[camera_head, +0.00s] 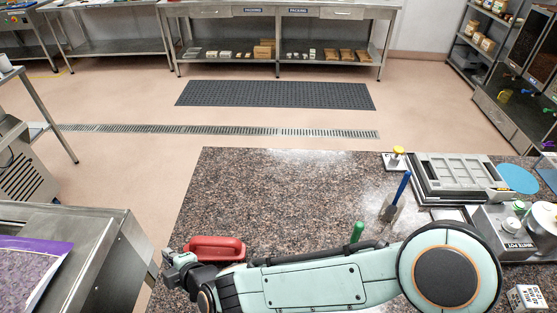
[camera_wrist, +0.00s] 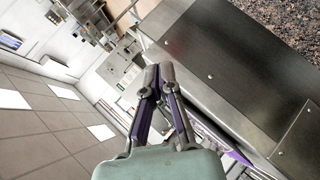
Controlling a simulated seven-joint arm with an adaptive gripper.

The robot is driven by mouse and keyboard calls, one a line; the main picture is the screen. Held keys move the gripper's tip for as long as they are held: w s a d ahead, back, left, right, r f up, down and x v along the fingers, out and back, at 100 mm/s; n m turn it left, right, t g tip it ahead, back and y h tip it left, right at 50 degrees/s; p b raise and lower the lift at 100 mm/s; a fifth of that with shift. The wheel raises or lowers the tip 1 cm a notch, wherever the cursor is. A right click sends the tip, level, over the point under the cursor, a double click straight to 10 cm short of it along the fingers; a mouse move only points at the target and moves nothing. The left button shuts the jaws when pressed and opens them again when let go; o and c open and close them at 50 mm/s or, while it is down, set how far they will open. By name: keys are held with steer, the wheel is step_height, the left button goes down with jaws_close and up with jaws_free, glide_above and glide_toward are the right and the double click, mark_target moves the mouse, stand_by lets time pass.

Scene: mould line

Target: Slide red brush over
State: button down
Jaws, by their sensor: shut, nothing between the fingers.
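The red brush (camera_head: 215,247) lies on the speckled brown counter (camera_head: 285,190) near its front left, with its red handle showing. My arm covers part of its near side. My gripper (camera_head: 168,255) is just left of the brush at the counter's left edge; I cannot tell whether they touch. In the wrist view my gripper (camera_wrist: 159,78) is shut, its fingertips together and nothing between them. The brush does not show in the wrist view.
A blue-handled scraper (camera_head: 398,195) and a green handle (camera_head: 357,231) stand right of the brush. A mould frame (camera_head: 455,178) and a waste pot box (camera_head: 505,238) are at the right. A steel table (camera_head: 90,225) stands left, across a gap. The counter's back left is clear.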

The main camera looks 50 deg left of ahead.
mark_target(184, 250)
steer(key=s+a+r+t+y, duration=0.45)
steer(key=s+r+y, duration=0.3)
steer(key=r, duration=0.55)
steer(key=w+d+f+m+t+h, duration=0.1)
steer(key=w+f+m+t+h, duration=0.15)
steer(key=w+t, duration=0.2)
steer(key=shift+n, duration=0.35)
step_height(184, 250, down, 26)
steer(key=shift+s+r, duration=0.1)
steer(key=x, duration=0.9)
steer(key=shift+w+a, duration=0.1)
steer(key=shift+w, duration=0.15)
steer(key=shift+w+d, duration=0.8)
steer(key=shift+w, duration=0.3)
steer(key=shift+w+d, duration=0.4)
steer(key=shift+d, duration=0.05)
